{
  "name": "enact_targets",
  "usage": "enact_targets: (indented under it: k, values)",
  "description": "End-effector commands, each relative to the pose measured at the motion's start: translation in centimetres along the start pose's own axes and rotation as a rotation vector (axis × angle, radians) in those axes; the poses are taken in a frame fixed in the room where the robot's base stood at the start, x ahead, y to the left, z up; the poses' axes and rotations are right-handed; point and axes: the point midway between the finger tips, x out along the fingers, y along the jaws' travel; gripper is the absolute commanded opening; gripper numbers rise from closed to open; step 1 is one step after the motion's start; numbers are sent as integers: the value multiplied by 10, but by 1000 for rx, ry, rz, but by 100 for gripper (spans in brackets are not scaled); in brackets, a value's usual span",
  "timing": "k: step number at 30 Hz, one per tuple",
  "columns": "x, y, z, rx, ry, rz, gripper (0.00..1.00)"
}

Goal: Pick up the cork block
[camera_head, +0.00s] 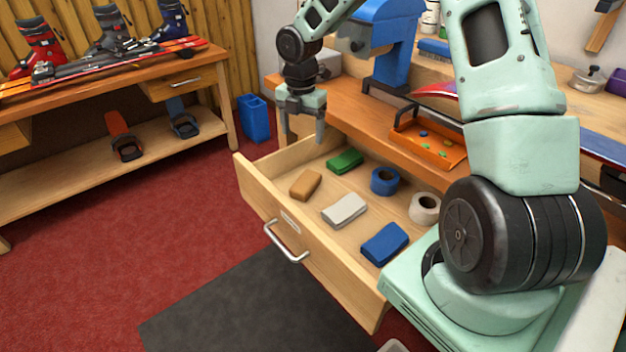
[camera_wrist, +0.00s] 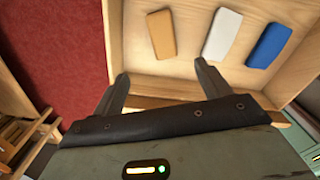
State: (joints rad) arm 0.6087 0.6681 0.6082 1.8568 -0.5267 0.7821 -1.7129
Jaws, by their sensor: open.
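The cork block (camera_head: 305,185) is a tan-brown block lying in the open wooden drawer (camera_head: 330,255), near its left end. In the wrist view the cork block (camera_wrist: 161,34) lies ahead of the fingertips, with a clear gap. My gripper (camera_head: 304,132) is open and empty, above the far left part of the drawer. In the wrist view its two fingers (camera_wrist: 161,72) stand apart, with bare drawer floor between their tips and the block. The cork block is unobstructed in both views.
The drawer also holds a green block (camera_head: 345,161), a white block (camera_head: 344,209), a blue block (camera_head: 385,244), a blue tape roll (camera_head: 384,181) and a white tape roll (camera_head: 424,208). An orange tray (camera_head: 428,148) sits on the bench above. The drawer walls rise around these items.

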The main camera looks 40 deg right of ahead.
Motion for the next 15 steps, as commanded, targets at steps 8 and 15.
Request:
enact_targets:
  k: [8,15]
  values:
    - [51,-1,-1,-7,4,-3,76]
    - [98,-1,-1,-5,3,-3,76]
